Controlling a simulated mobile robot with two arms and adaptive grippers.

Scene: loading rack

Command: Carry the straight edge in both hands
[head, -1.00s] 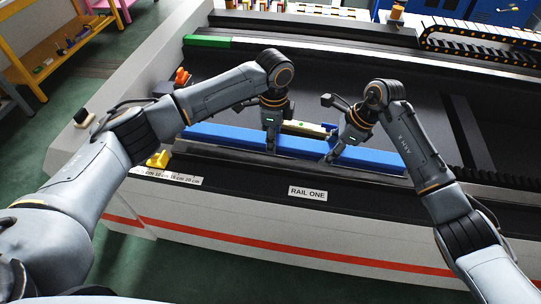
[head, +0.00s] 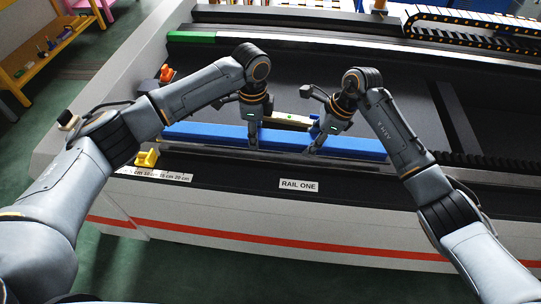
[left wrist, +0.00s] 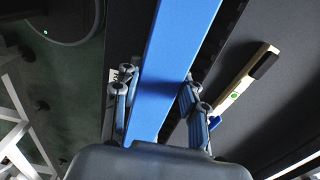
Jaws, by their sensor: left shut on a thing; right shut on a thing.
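The straight edge is a long blue bar (head: 205,132) lying crosswise along the front of the machine bed in the head view. My left gripper (head: 254,143) is shut on it left of its middle. My right gripper (head: 313,148) is shut on it right of its middle. In the left wrist view the bar (left wrist: 178,55) runs between the two fingers of my left gripper (left wrist: 158,105). Whether the bar touches the surface below it I cannot tell.
A pale strip with a green dot (head: 290,119) lies behind the bar. A yellow block (head: 147,158), a scale strip (head: 163,175) and a RAIL ONE label (head: 299,185) are on the front ledge. An orange piece (head: 166,73) and a green bar (head: 190,37) are further back.

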